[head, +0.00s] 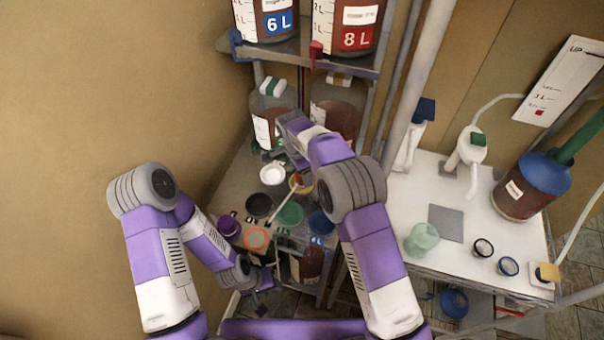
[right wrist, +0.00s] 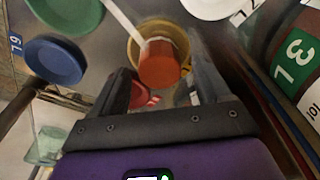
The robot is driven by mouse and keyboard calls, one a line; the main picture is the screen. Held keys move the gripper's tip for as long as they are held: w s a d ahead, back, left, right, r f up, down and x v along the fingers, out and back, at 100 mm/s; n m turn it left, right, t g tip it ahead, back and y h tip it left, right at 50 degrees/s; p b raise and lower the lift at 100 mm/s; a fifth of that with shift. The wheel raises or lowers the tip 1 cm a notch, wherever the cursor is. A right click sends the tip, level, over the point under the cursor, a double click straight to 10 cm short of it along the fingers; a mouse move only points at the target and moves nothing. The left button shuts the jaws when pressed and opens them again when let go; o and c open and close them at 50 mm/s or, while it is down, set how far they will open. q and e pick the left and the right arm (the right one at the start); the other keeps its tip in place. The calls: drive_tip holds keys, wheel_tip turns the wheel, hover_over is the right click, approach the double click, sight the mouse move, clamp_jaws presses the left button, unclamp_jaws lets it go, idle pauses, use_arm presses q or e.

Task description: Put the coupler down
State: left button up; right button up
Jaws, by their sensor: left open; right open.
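A red-orange cylindrical piece (right wrist: 160,64) with a white rod or tube, which looks like the coupler, rests in a yellow cup (right wrist: 180,32), tilted. In the head view the red piece (head: 299,180) shows small at the yellow cup (head: 303,188). My right gripper (right wrist: 160,85) is open, its two fingers spread on either side below the red piece, with a gap to it. A second small red part (right wrist: 143,96) shows between the fingers. My left gripper (head: 262,283) is open and low by the shelf's front edge.
Green (head: 290,214), blue (head: 321,223), black (head: 259,205), purple (head: 229,225) and white (head: 272,174) round pieces crowd the shelf. Large bottles (head: 270,105) stand behind. A white table (head: 400,215) with a blue-lidded bucket (head: 530,187) is at right.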

wheel_tip(320, 180, up, 10)
drive_tip(key=a, duration=0.1)
drive_tip(key=shift+s, duration=0.3)
idle(0.3)
